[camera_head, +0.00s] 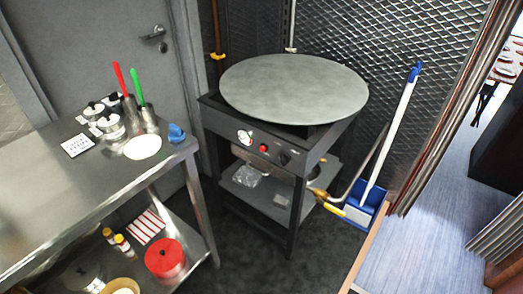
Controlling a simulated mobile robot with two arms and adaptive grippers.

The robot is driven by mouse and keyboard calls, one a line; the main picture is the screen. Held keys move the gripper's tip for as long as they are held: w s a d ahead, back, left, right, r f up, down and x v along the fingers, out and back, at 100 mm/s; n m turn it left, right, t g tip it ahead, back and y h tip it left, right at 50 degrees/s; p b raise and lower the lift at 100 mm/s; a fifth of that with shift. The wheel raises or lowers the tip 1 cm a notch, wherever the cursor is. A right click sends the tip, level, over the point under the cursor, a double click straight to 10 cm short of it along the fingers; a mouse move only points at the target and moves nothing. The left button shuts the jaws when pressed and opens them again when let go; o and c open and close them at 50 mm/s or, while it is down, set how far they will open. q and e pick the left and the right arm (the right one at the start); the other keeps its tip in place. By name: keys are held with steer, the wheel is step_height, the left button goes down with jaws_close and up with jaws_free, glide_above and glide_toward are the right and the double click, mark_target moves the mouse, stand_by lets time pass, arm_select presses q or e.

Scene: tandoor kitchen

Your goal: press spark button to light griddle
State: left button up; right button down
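The griddle (294,88) is a large round grey plate on a dark metal stand in the middle of the head view. Its front panel (225,125) faces me and carries a small red button (263,148), which looks like the spark button. A round white dial or label (245,137) is left of the button, and a dark knob (284,159) is right of it. No flame shows under the plate. Neither of my grippers is in view.
A steel table (60,190) stands at the left, with pots (110,126), red and green handled tools and a blue item (176,133). A red pot (165,258) is on its lower shelf. A blue dustpan (363,208) and brush stand right of the griddle. Dark floor is open in front.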

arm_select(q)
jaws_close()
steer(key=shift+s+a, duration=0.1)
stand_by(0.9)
